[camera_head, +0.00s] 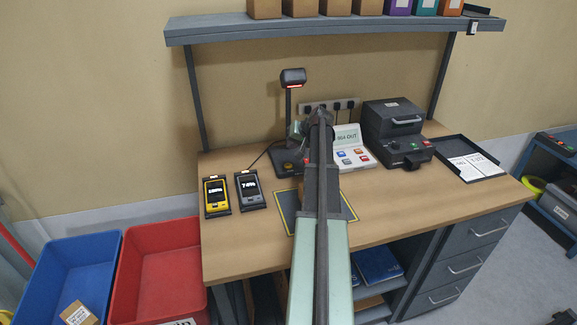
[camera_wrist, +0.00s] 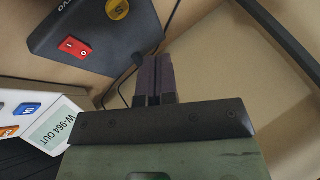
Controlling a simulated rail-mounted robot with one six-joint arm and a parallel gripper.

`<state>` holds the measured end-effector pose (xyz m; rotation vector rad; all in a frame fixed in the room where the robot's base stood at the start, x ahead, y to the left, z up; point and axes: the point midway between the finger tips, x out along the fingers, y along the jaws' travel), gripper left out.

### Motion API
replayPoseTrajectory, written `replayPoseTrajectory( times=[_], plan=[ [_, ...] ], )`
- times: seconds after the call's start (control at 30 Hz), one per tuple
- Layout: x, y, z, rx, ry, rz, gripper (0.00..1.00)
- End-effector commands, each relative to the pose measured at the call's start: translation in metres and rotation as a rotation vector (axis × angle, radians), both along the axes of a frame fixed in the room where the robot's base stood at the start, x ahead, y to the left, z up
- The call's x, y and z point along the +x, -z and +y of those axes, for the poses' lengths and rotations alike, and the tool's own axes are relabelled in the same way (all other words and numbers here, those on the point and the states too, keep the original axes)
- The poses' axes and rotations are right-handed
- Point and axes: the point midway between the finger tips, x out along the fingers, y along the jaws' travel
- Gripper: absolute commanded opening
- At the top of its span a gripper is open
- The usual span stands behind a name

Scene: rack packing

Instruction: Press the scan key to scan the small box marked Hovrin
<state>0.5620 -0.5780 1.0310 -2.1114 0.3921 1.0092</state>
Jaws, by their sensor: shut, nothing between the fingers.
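The scanner stands on the bench, with a dark base (camera_head: 284,160) and a head on a post (camera_head: 292,77). In the wrist view the base (camera_wrist: 85,35) carries a round yellow key (camera_wrist: 117,8) marked S and a red rocker switch (camera_wrist: 75,47). My gripper (camera_wrist: 154,58) is shut and empty, its fingertips near the edge of the base; contact cannot be told. A brown box edge (camera_head: 301,190) shows beside my arm at the yellow-edged mat (camera_head: 343,208). My arm hides most of it, and no Hovrin name is readable.
A white terminal (camera_head: 352,155) with coloured keys and a dark printer (camera_head: 395,130) stand right of my arm. Two handheld devices, yellow (camera_head: 216,196) and grey (camera_head: 250,190), lie left. Blue (camera_head: 65,262) and red (camera_head: 160,265) bins stand by the bench; a shelf (camera_head: 330,27) hangs above.

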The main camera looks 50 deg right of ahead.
Motion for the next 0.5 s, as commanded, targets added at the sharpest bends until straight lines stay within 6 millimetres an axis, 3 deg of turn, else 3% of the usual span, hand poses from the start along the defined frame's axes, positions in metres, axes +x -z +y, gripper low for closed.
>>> replayPoseTrajectory(
  times=[0.03,0.13,0.5],
  plan=[
    [0.012,-0.003,-0.009,-0.008,-0.005,-0.031,0.0],
    [0.022,-0.01,-0.015,-0.032,-0.01,-0.086,0.0],
    [0.024,-0.011,-0.015,-0.063,-0.025,-0.105,0.0]
  ],
)
